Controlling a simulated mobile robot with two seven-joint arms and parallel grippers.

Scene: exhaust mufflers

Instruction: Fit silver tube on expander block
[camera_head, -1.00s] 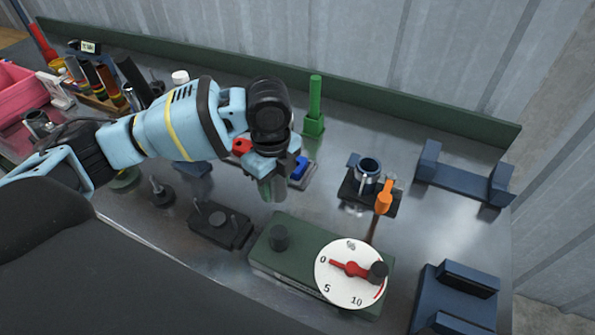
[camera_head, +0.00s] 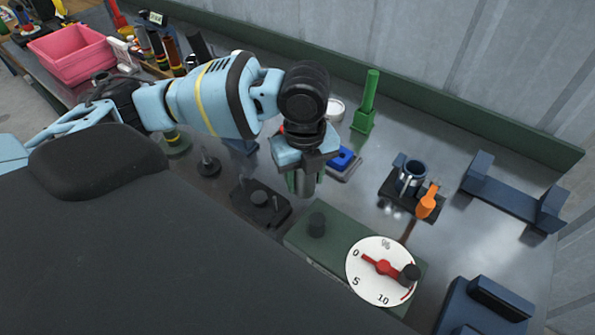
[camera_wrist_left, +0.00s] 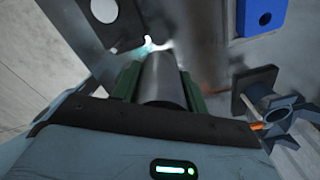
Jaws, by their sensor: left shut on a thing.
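My left gripper (camera_head: 304,178) is shut on the silver tube (camera_head: 306,187), which hangs nearly upright below it in the head view. In the left wrist view the grey tube (camera_wrist_left: 162,80) sits between two green finger pads. My right gripper is not in view.
A black base with pegs (camera_head: 261,203) lies left of the green block. A blue ring clamp with an orange handle (camera_head: 427,202) stands right. A green post (camera_head: 368,97), blue cradles (camera_head: 512,195) and a pink bin (camera_head: 70,55) are around. Bare bench lies between tube and clamp.

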